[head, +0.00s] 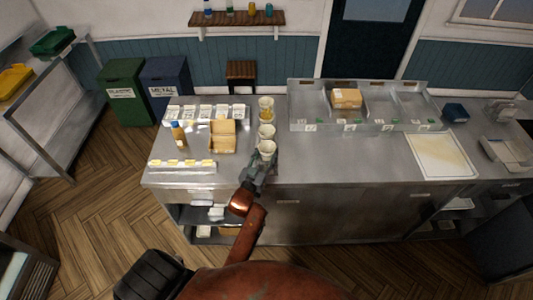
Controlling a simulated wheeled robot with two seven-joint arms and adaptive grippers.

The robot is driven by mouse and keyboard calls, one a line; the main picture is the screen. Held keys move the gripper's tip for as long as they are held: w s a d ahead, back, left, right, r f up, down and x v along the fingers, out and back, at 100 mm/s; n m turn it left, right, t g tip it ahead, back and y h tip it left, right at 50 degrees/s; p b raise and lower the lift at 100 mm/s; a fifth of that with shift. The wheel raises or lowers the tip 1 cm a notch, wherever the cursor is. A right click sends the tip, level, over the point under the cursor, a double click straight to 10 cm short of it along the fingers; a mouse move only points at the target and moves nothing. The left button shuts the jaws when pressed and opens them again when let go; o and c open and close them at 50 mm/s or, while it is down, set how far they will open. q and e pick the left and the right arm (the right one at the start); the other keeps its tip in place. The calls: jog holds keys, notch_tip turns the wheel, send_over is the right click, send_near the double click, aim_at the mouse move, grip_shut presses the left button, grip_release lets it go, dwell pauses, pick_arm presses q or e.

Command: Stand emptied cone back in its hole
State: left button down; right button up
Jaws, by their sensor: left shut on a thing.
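My left gripper (262,162) is at the front of the steel counter, shut on a pale cone (267,147). The cone looks about upright, with its open top facing up. A second pale cone (266,131) stands just behind it, and a third cone (266,104) with yellowish contents stands farther back in the same row. The hole and the held cone's lower end are hidden by the gripper, so I cannot tell whether the cone is in a hole. My right gripper is not in view.
Left of the cones on the counter (330,170) are a tan box (223,135), a bottle (178,133) and a low strip with yellow pieces (182,166). A raised steel rack (300,125) holds a brown box (346,98). A pale board (441,155) lies right. The counter's middle is clear.

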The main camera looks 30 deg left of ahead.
pick_arm(q)
jog(key=shift+s+f, duration=0.1)
jog(key=shift+f, duration=0.6)
jog(key=c, duration=1.1)
grip_release()
jog(key=shift+d+f, duration=0.1)
jog(key=shift+f, duration=0.05)
jog(key=shift+c, duration=0.2)
jog(key=shift+s, duration=0.1)
jog(key=shift+r, duration=0.2)
jog(key=s+d+r, duration=0.1)
jog(key=s, duration=1)
jog(key=shift+s+d+r+b, duration=0.25)
jog(key=shift+d+r+b, duration=0.1)
